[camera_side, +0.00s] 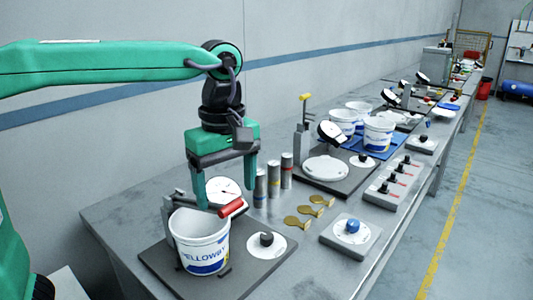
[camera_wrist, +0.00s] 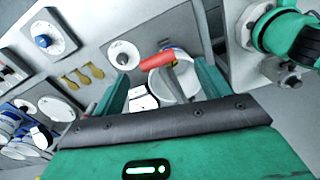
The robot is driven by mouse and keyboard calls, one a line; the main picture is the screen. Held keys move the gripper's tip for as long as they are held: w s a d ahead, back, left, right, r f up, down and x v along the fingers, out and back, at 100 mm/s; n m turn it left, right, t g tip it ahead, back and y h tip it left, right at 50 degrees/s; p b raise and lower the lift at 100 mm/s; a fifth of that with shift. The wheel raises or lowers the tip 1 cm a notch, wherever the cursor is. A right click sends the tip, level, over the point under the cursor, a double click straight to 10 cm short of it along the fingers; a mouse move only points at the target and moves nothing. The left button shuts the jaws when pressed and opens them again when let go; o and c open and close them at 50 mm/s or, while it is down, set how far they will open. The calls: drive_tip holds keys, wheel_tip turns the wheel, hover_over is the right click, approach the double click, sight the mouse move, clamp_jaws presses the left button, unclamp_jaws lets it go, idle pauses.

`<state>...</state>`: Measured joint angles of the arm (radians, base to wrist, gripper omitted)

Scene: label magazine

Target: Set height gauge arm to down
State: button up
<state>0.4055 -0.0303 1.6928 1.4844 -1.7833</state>
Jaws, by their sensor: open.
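The height gauge arm ends in a red handle (camera_side: 232,207) and reaches from a grey post (camera_side: 168,212) at the near station, over the rim of a white labelled bucket (camera_side: 203,250). It looks low and close to level, though its exact angle is hard to tell. My gripper (camera_side: 227,192) is open, pointing down just above the red handle. In the wrist view the red handle (camera_wrist: 172,60) crosses between and beyond the fingertips of my gripper (camera_wrist: 165,80), with the bucket (camera_wrist: 178,86) below it. I cannot tell whether a finger touches the handle. Part of the arm is hidden by my finger.
A white dial gauge (camera_side: 222,190) stands behind the bucket. A black knob on a white dial (camera_side: 267,241) sits to its right. Several grey cylinders (camera_side: 273,180), brass paddles (camera_side: 298,220) and a blue knob box (camera_side: 352,230) are beyond. A second station has an upright yellow-tipped lever (camera_side: 305,98).

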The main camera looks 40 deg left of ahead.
drive_tip(key=shift+r, duration=0.35)
drive_tip(key=shift+c, duration=0.5)
drive_tip(key=c, duration=0.4)
drive_tip(key=shift+r+m, duration=0.25)
drive_tip(key=shift+m, duration=0.05)
drive_tip(key=c, duration=0.7)
drive_tip(key=shift+s+r+m, duration=0.1)
drive_tip(key=shift+r+m, duration=0.2)
drive_tip(key=shift+m, duration=0.1)
drive_tip(key=c, duration=0.4)
drive_tip(key=shift+r+m, duration=0.4)
clamp_jaws()
drive_tip(key=s+r+m+t+h, duration=0.1)
drive_tip(key=s+r+m+t, duration=0.2)
drive_tip(key=r+m, duration=0.7)
drive_tip(key=shift+s+a+r+m, duration=0.15)
drive_tip(key=shift+a+r+m, duration=0.15)
drive_tip(key=shift+m, duration=1.6)
